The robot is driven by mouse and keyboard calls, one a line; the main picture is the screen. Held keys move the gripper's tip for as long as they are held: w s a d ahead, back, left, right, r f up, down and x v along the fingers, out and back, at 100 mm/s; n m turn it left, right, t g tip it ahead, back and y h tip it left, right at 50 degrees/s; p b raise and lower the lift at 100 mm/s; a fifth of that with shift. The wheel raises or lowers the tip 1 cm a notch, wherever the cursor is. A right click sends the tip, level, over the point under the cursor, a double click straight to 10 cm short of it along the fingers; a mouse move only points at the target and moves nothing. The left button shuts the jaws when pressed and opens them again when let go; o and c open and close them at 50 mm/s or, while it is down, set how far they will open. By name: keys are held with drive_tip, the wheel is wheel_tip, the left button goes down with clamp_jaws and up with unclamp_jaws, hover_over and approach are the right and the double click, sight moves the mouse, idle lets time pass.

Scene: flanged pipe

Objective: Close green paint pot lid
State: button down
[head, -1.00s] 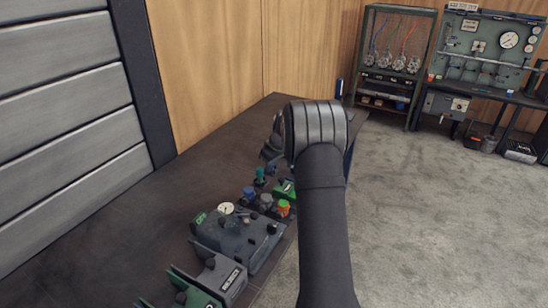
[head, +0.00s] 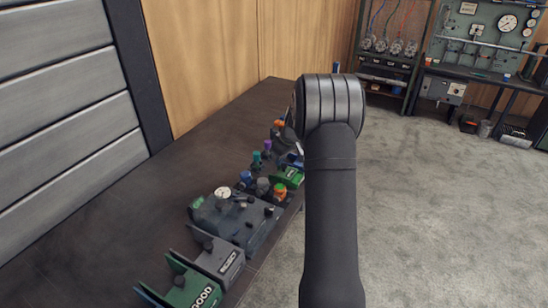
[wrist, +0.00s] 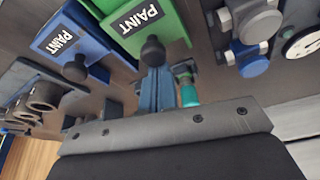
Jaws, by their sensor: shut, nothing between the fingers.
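The green paint pot (wrist: 130,38) shows in the wrist view with a white-on-black PAINT label. A black round knob (wrist: 153,51) is at its near side. I cannot tell clearly how far its lid stands open. The pot also shows in the head view as a green box (head: 290,176) left of my arm. My gripper's blue-grey fingers (wrist: 157,90) are shut and empty, just below the knob in the wrist view; contact cannot be made out. In the head view my arm hides the fingers.
The blue paint pot (wrist: 77,33) with its own black knob stands beside the green one. A teal knob (wrist: 189,91) is close to my fingers. A box with a gauge (head: 223,193), a REJECT bin (head: 220,260) and a GOOD bin (head: 197,290) line the bench. Bare bench (head: 120,215) lies left.

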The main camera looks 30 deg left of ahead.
drive_tip(key=shift+d, duration=1.7)
drive_tip(key=shift+f, duration=0.1)
drive_tip(key=a, duration=0.2)
drive_tip(key=w+a, duration=0.1)
drive_tip(key=a, duration=0.1)
drive_tip(key=shift+a, duration=0.35)
drive_tip(key=w+v, duration=0.1)
drive_tip(key=v, duration=0.9)
drive_tip(key=shift+s+d, duration=0.15)
drive_tip(key=shift+s, duration=0.3)
hover_over(289, 172)
drive_tip(key=a, duration=0.4)
drive_tip(key=f, duration=0.7)
drive_tip(key=shift+w+f, duration=0.4)
drive_tip(key=shift+f, duration=0.8)
drive_tip(key=shift+s+d+r, duration=0.15)
drive_tip(key=shift+s+d, duration=0.05)
drive_tip(key=shift+d, duration=0.85)
drive_tip(key=shift+s+d, duration=0.15)
drive_tip(key=shift+d, duration=0.4)
